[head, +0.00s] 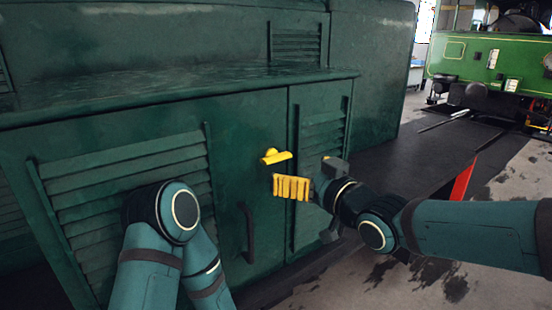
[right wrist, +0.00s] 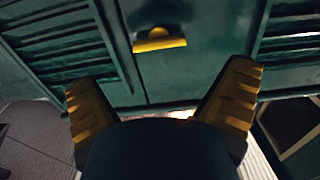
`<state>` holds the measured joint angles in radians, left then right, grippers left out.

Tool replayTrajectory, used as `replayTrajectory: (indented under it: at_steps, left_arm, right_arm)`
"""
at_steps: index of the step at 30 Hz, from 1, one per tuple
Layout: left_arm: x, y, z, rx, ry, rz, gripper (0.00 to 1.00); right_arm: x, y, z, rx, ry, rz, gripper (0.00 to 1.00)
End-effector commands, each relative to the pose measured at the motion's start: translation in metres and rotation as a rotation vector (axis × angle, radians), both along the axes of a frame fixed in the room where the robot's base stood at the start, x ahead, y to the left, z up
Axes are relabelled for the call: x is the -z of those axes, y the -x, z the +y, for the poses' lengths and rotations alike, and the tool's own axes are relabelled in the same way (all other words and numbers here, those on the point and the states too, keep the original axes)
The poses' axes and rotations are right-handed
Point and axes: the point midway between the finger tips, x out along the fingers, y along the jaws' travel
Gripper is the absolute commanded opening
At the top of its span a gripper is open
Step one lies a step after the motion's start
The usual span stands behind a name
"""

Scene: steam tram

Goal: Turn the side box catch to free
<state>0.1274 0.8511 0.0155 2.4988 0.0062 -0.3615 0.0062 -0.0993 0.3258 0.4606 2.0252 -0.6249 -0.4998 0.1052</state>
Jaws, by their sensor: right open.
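The side box catch (head: 276,156) is a small yellow handle on the front of the dark green side box (head: 255,120), near the edge of a louvred door. Its bar lies roughly level, tilted slightly in the head view. My right gripper (head: 291,187) is just below and in front of the catch, its yellow ribbed finger pads showing. In the right wrist view the fingers stand wide apart and empty, and the catch (right wrist: 160,42) is beyond them, between their lines and not touched. My left arm shows at lower left, but its gripper is out of view.
A dark vertical grab handle (head: 249,232) is on the box below and left of the catch. Louvred panels (head: 125,195) flank it. A ledge runs along the box top. A green locomotive (head: 490,65) stands at the back right. A red piece (head: 463,181) rises behind my right arm.

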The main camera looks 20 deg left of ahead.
Motion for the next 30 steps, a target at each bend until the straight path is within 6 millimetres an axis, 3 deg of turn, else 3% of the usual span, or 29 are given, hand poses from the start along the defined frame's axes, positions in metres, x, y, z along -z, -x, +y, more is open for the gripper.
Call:
replayTrajectory:
  at_steps: [6,12,26,30]
  left_arm:
    - [-0.001,0.000,0.000,0.000,0.000,0.000,0.47]
    - [-0.002,-0.001,0.000,0.000,0.000,-0.001,0.47]
    - [-0.002,-0.001,0.000,-0.001,0.000,-0.002,0.47]
    - [-0.002,-0.001,0.000,-0.001,0.000,-0.002,0.47]
  right_arm:
    - [0.000,-0.026,0.035,-0.002,0.000,0.002,1.00]
    - [0.000,-0.043,0.055,0.000,-0.001,0.002,1.00]
    - [0.000,-0.050,0.063,0.001,0.001,0.002,1.00]
    - [0.000,-0.050,0.063,0.001,0.001,0.002,0.51]
